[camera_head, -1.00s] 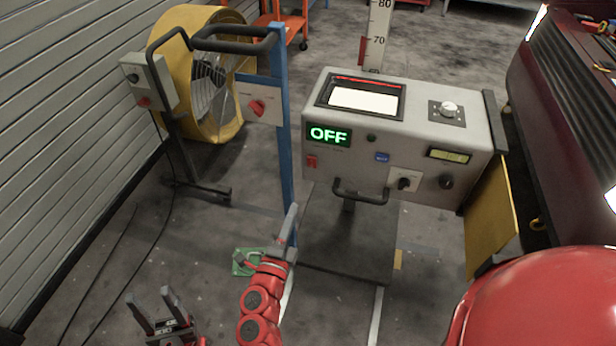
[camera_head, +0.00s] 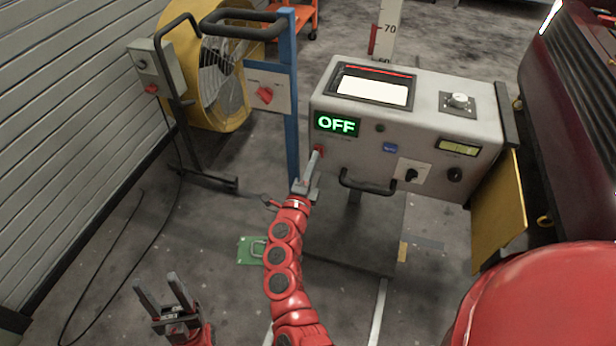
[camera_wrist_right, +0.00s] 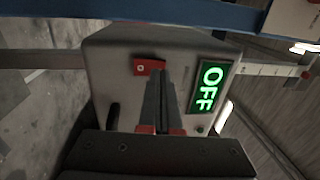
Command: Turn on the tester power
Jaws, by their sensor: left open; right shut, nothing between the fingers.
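The tester (camera_head: 425,103) is a grey box with a green-lit display (camera_head: 337,123) reading OFF. Its red power switch (camera_head: 319,150) sits on the front face below the display, partly hidden by my right gripper. My right gripper (camera_head: 316,160) is shut and empty, its fingertips at the switch; I cannot tell whether they touch. In the right wrist view the red switch (camera_wrist_right: 149,67) shows just beyond the fingertips (camera_wrist_right: 162,76), and the OFF display (camera_wrist_right: 209,89) is beside them. My left gripper (camera_head: 157,292) is open and empty, low over the floor at the lower left.
A black handle (camera_head: 367,186) juts from the tester's front. A green plate (camera_head: 250,250) lies on the floor.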

